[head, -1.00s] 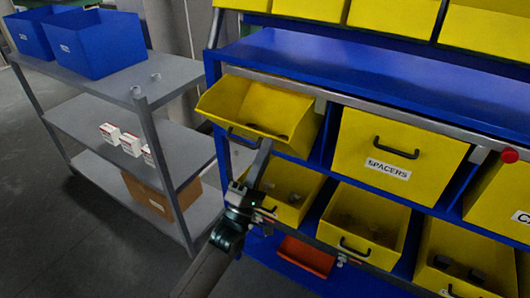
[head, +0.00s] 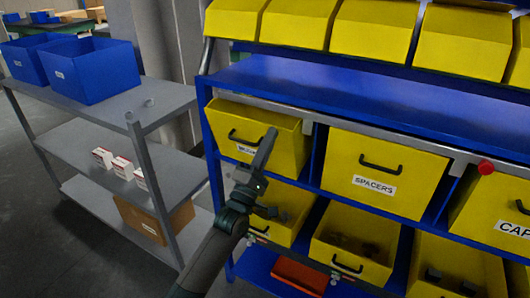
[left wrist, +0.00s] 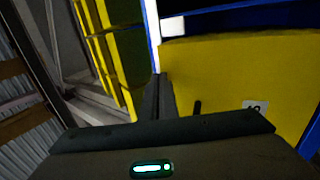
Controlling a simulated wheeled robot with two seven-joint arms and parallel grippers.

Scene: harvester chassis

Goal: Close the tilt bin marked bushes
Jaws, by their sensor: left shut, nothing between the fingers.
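The upper-left yellow tilt bin (head: 222,122) has a black handle and a white label that my gripper partly covers, so I cannot read it fully. Its front stands nearly upright, shut or almost shut, and its inside is hidden. My left gripper (head: 268,140) is shut and empty, with its fingers in front of the bin's face, right of the handle. In the left wrist view the shut fingers (left wrist: 159,92) point at the yellow front (left wrist: 225,80). I cannot tell whether they touch it. My right gripper is out of view.
The spacers bin (head: 385,170) to the right looks shut. Lower bins (head: 352,245) stand tilted open with dark parts inside. A red tray (head: 300,276) sits at the bottom. A grey shelf (head: 165,110) with blue boxes (head: 90,70) stands left, beyond open floor.

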